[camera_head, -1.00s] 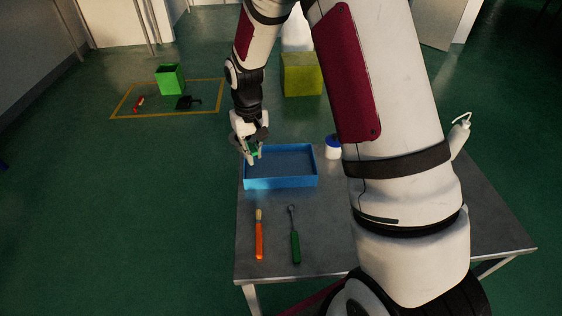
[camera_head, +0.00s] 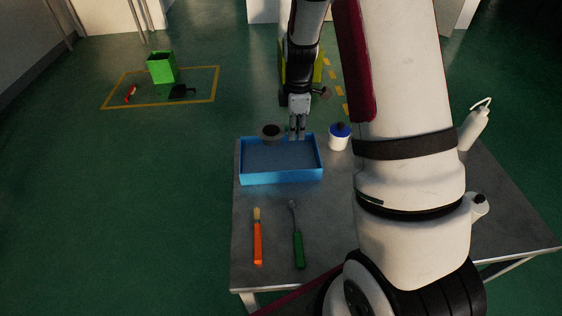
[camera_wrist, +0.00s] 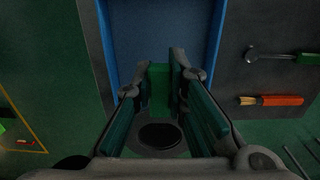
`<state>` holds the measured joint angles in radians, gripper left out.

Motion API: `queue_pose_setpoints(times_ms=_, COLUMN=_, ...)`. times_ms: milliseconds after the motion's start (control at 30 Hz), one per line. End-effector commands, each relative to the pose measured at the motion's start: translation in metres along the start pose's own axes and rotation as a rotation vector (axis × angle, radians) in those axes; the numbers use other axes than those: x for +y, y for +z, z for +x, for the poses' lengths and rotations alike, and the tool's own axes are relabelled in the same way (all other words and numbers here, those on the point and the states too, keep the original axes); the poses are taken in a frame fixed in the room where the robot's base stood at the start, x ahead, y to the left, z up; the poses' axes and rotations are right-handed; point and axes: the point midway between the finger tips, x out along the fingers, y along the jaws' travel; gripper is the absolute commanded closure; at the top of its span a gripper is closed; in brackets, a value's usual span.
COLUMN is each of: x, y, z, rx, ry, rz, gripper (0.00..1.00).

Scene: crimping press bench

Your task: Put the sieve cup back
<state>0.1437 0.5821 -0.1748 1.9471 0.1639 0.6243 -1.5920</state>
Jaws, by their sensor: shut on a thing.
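The sieve cup (camera_head: 270,131) is a dark, round cup that shows just left of my gripper at the far rim of the blue tray. In the wrist view its dark round mouth (camera_wrist: 160,135) sits low between the fingers. A green block-like piece (camera_wrist: 158,85), which looks like its handle, lies between the finger pads. My gripper (camera_head: 297,135) points down over the far edge of the tray (camera_head: 280,178) and is shut on this green piece. I cannot tell how high the cup is above the tray or table.
A white jar with a blue lid (camera_head: 340,138) stands close to the right of the tray. An orange brush (camera_head: 257,240) and a green-handled tool (camera_head: 297,245) lie in front of it. A white bottle (camera_head: 474,128) stands right. A green bin (camera_head: 161,68) is on the floor.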

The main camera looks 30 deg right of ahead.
Motion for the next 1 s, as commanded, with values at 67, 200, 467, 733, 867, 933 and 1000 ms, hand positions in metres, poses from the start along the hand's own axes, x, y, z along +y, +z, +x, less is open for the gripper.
queue_pose_setpoints(times_ms=67, x=-0.001, y=0.001, z=0.013, rx=-0.001, ry=-0.006, rz=-0.007, gripper=1.0)
queue_pose_setpoints(times_ms=200, x=-0.002, y=0.001, z=0.038, rx=-0.001, ry=-0.006, rz=-0.008, gripper=1.0)
queue_pose_setpoints(times_ms=467, x=-0.001, y=0.001, z=0.063, rx=-0.001, ry=-0.002, rz=-0.008, gripper=1.0)
queue_pose_setpoints(times_ms=733, x=-0.001, y=0.001, z=0.095, rx=-0.001, ry=-0.004, rz=-0.006, gripper=1.0)
queue_pose_setpoints(times_ms=867, x=0.0, y=0.001, z=0.098, rx=0.0, ry=0.0, rz=-0.007, gripper=1.0)
queue_pose_setpoints(times_ms=933, x=0.0, y=0.001, z=0.097, rx=0.0, ry=-0.001, rz=-0.006, gripper=1.0)
queue_pose_setpoints(times_ms=1000, x=0.0, y=0.001, z=0.098, rx=0.0, ry=-0.001, rz=-0.006, gripper=1.0)
